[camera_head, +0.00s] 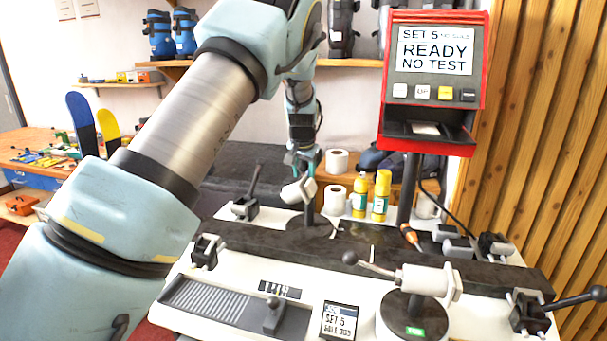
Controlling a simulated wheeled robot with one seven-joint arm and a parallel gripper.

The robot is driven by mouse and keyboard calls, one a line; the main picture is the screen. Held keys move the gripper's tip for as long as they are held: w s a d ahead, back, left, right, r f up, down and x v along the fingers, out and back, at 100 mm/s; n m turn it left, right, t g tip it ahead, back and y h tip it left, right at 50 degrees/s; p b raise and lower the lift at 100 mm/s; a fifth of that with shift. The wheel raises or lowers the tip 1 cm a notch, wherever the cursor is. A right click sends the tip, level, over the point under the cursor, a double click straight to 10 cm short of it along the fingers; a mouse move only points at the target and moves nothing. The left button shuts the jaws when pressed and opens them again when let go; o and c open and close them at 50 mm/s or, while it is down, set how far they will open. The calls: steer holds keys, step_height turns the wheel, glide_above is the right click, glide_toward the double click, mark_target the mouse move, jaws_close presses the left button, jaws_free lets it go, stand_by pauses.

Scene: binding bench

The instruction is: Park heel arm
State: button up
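My gripper (304,162) points down at the back of the bench, with its teal fingertips just above or at a pale block (298,190) on a short dark post. This looks like the heel arm, though no label on it is readable. The block sits tilted. The fingertips are small here, and I cannot tell whether they touch or grip it. A second pale cylinder unit (424,280) with a ball-ended lever stands at the front right on a round dark base with a green label.
A red tester (434,80) reads "READY NO TEST". A dark bar (390,256) crosses the white bench, with black lever clamps (535,310) around it. A ridged slider (225,303) and "SET 5" card (339,321) lie in front. Yellow bottles (381,195) stand behind.

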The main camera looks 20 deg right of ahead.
steer(key=shift+w+a, duration=0.1)
jaws_close()
steer(key=shift+w+a, duration=0.1)
stand_by(0.3)
